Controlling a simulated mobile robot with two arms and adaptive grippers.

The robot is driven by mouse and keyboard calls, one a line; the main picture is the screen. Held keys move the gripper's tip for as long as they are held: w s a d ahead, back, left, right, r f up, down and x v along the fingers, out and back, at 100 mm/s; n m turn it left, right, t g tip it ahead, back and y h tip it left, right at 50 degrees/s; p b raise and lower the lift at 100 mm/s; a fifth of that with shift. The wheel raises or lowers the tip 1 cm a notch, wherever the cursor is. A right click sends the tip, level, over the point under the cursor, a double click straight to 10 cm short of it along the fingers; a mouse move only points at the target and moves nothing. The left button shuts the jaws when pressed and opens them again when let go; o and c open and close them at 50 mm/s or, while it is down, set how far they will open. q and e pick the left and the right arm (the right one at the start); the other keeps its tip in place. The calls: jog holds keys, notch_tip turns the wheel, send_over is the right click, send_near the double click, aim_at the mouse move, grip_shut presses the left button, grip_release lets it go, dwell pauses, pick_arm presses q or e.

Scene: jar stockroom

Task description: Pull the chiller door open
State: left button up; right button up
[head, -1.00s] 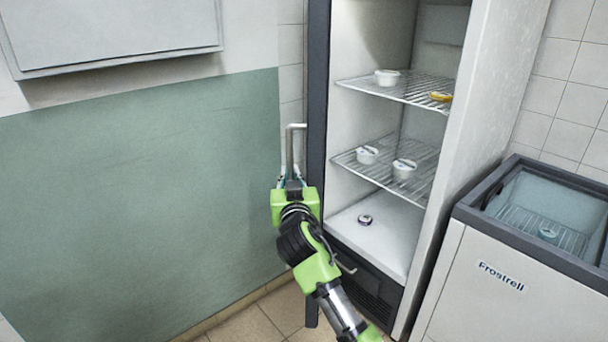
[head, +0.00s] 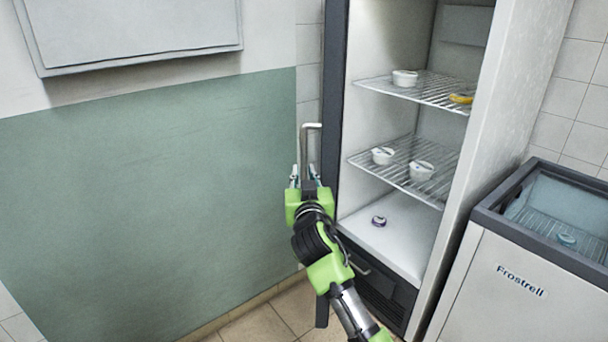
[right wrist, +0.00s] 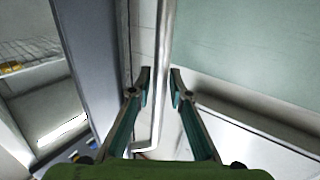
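The chiller (head: 470,170) stands with its front open, its shelves in plain sight. Its dark-edged door (head: 333,90) stands swung out, seen nearly edge-on at the opening's left side. The grey bar handle (head: 304,145) is on the door's left face; it also shows in the right wrist view (right wrist: 164,60). My right gripper (head: 306,176) is at the lower part of the handle. In the right wrist view its fingers (right wrist: 161,78) are apart, one on each side of the bar, with a narrow gap visible. My left gripper is out of view.
White tubs (head: 405,78) and a yellow item (head: 461,99) are on the wire shelves. A small round jar (head: 379,221) is on the chiller floor. A low Frostrell chest (head: 510,285) stands to the right. The green wall (head: 150,190) left of the door is clear.

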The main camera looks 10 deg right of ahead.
jog(key=shift+s, duration=0.1)
jog(key=s+a, duration=0.1)
jog(key=s, duration=1)
jog(key=shift+s+a, duration=0.25)
jog(key=shift+s, duration=0.15)
jog(key=shift+c, duration=0.3)
